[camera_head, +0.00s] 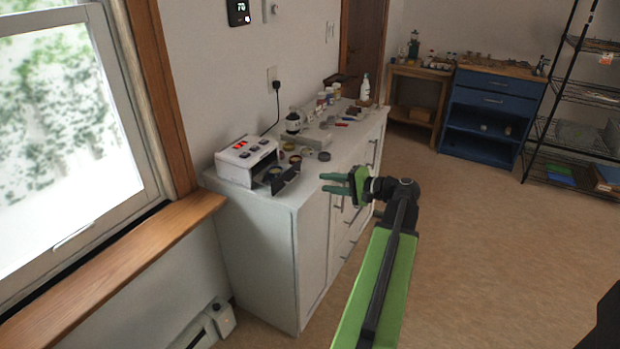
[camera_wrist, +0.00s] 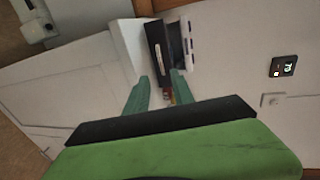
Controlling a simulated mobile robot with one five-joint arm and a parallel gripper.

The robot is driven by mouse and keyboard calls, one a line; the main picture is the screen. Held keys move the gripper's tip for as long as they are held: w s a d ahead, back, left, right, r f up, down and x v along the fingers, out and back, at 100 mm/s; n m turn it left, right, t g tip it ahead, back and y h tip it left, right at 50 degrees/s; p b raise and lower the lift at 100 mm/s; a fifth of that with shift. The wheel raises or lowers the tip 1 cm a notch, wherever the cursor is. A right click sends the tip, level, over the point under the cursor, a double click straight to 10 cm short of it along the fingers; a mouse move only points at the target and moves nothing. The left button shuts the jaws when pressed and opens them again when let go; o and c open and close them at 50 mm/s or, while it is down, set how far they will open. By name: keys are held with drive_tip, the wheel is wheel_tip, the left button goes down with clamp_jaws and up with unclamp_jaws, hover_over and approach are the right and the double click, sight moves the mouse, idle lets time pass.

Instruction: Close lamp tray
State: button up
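The lamp (camera_head: 246,161) is a white box with a red display, standing on the near end of a white cabinet. Its dark tray (camera_head: 285,181) sticks out at the front, toward my gripper. In the wrist view the dark tray (camera_wrist: 157,52) shows beyond the fingertips, with the white lamp (camera_wrist: 188,42) beside it. My gripper (camera_head: 324,183) is open and empty, to the right of the tray and apart from it, beside the cabinet's front edge. Its two green fingers also show in the wrist view (camera_wrist: 160,84). The inside of the lamp is hidden.
The white cabinet (camera_head: 262,222) carries several jars, bottles and small items behind the lamp. A black cord runs up to a wall outlet (camera_head: 272,77). A window sill (camera_head: 120,265) lies at left. Open floor (camera_head: 480,250) spreads to the right.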

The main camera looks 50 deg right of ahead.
drive_tip(key=p+v, duration=0.1)
drive_tip(key=v, duration=0.5)
drive_tip(key=shift+s, duration=0.4)
drive_tip(key=shift+r, duration=0.1)
drive_tip(key=shift+c, duration=0.2)
